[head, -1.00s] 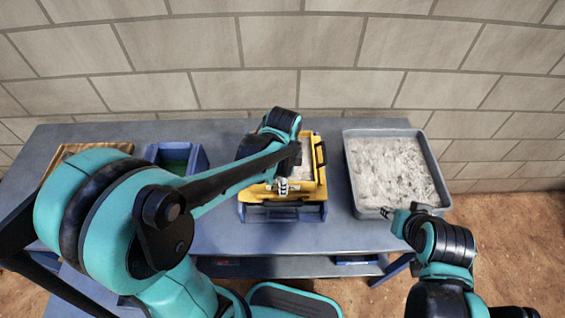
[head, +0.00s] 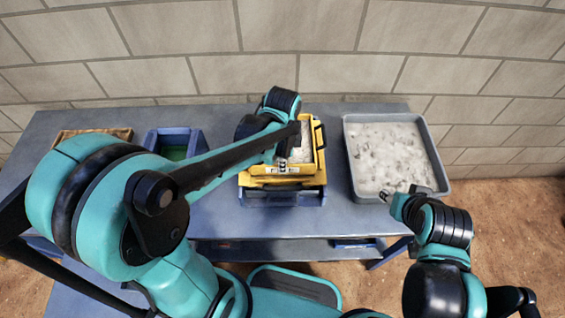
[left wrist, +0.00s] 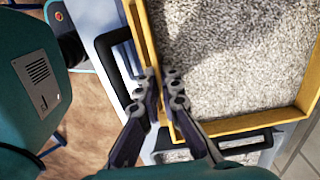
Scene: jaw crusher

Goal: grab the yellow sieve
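The yellow sieve (head: 285,178) is a rectangular frame full of grey grit. It sits on top of a blue bin (head: 284,197) at the middle of the table. In the left wrist view its yellow wall (left wrist: 137,25) runs down between the fingers of my left gripper (left wrist: 162,85), one on each side. The fingers are close together and appear shut on this wall; the exact contact is hidden. In the head view my left gripper (head: 282,166) is at the sieve's near side. My right gripper (head: 388,197) is by the grey tray's near edge, too small to read.
A large grey tray (head: 441,178) of pale grit stands to the right. A blue bin with green inside (head: 200,165) and a brown wooden tray (head: 122,134) are on the left. The brick wall is close behind the table. The table's near strip (head: 225,222) is clear.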

